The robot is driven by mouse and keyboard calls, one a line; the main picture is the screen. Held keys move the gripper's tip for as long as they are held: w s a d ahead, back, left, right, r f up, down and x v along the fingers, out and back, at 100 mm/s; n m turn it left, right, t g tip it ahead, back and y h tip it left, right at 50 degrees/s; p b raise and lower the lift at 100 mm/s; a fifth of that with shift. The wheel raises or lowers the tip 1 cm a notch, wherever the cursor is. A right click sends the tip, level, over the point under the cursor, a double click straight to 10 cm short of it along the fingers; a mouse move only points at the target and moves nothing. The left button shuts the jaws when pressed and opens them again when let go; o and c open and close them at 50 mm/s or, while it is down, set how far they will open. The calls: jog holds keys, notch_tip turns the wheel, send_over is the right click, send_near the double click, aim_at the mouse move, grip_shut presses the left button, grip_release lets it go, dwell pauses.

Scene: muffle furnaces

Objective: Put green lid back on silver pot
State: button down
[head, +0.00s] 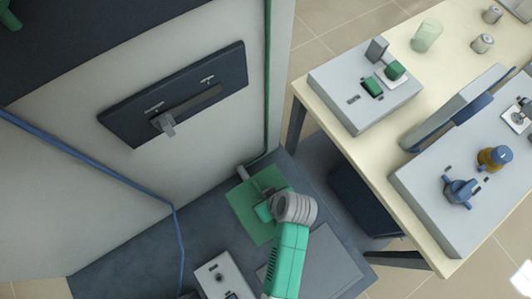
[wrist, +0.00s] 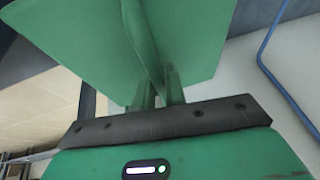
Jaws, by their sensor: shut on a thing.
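A flat green square plate, which I take as the green lid (head: 243,204), shows in the head view beside the base of the grey-white cabinet. In the wrist view the green lid (wrist: 60,28) fills the top, with a raised ridge down its middle. My gripper (head: 265,206) is shut on this ridge; in the wrist view its fingers (wrist: 160,88) meet the lid's near side. I cannot make out a silver pot for certain. Two small silver cylinders, one of them here (head: 482,43), stand on the far right table.
The cabinet (head: 225,110) with a dark handle panel (head: 175,95) stands at left. A blue cable (head: 110,165) crosses its face. The cream table (head: 425,85) at right carries grey control boxes (head: 350,85) and a translucent green cylinder (head: 426,36). A small grey box (head: 222,275) sits at the bottom.

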jog(key=shift+f, duration=0.1)
jog(key=c, duration=1.4)
grip_release()
jog(key=shift+o, duration=0.2)
jog(key=p+v, duration=0.3)
jog(key=v, duration=0.4)
jog(key=shift+d+r, duration=0.15)
jog(key=shift+r, duration=0.2)
